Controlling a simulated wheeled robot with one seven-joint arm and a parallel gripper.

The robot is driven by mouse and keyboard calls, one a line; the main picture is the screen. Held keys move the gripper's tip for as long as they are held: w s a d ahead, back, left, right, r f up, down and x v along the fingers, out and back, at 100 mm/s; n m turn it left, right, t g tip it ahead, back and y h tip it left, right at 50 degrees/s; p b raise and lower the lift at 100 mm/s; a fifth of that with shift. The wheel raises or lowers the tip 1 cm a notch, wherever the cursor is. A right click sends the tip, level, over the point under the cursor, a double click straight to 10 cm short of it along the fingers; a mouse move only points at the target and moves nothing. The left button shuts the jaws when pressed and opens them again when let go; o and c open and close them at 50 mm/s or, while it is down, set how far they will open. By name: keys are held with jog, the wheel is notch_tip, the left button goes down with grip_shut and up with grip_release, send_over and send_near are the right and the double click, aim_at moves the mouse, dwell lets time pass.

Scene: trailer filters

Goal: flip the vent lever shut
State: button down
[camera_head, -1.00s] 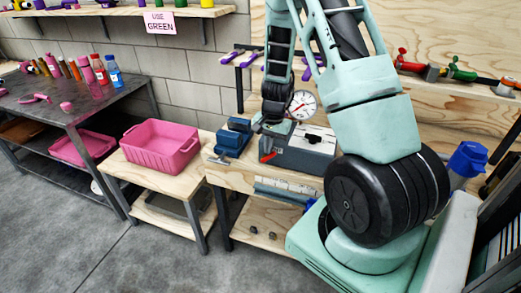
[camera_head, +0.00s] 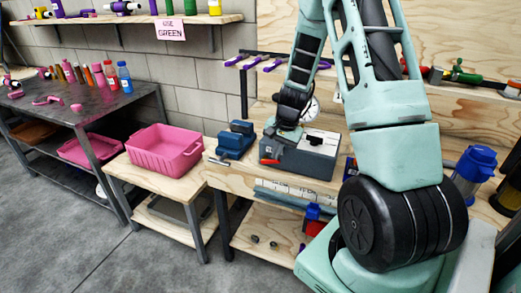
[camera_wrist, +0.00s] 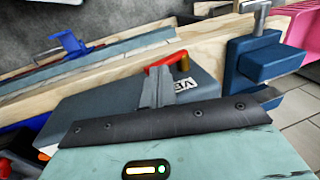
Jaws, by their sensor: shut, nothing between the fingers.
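The vent lever is a red handle (camera_head: 268,162) low on the left front of a grey box (camera_head: 312,158) on the wooden bench. In the wrist view the red lever (camera_wrist: 160,65) runs beside a brass-coloured piece, just beyond my fingertips. My gripper (camera_head: 271,134) is above the box's left end, pointing down and left. In the wrist view its grey fingers (camera_wrist: 159,72) are together and empty, overlapping the lever in the picture. I cannot tell whether they touch it. The fingers hide part of the lever and of the box's lettered face.
A blue vise (camera_head: 236,140) stands close left of the box. A pink bin (camera_head: 165,150) sits on a lower table further left. A blue-lidded jar (camera_head: 474,172) stands right of my arm. A round gauge (camera_head: 313,108) behind the box is partly covered by my arm.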

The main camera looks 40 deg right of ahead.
aim_at(271, 160)
jog(key=shift+s+d+f+b, duration=0.1)
jog(key=shift+s+f+b, duration=0.2)
jog(key=shift+f, duration=0.1)
jog(key=shift+r+p, duration=0.25)
jog(key=shift+p, duration=0.05)
jog(key=shift+w, duration=0.1)
jog(key=shift+w+a+f, duration=0.25)
jog(key=shift+w+a, duration=0.1)
jog(key=shift+w, duration=0.35)
jog(key=shift+r+p, duration=0.2)
jog(key=shift+p, duration=0.1)
jog(key=r+p, duration=0.2)
jog(key=r, duration=0.1)
jog(key=r+p, duration=0.1)
jog(key=p, duration=0.1)
jog(key=shift+w+a+r, duration=0.1)
jog(key=shift+w+r, duration=0.15)
jog(key=shift+w, duration=0.15)
jog(key=s+d+r+b, duration=0.2)
jog(key=s+r, duration=0.3)
jog(key=s, duration=0.2)
jog(key=shift+d+r, duration=0.25)
jog(key=shift+d, duration=0.15)
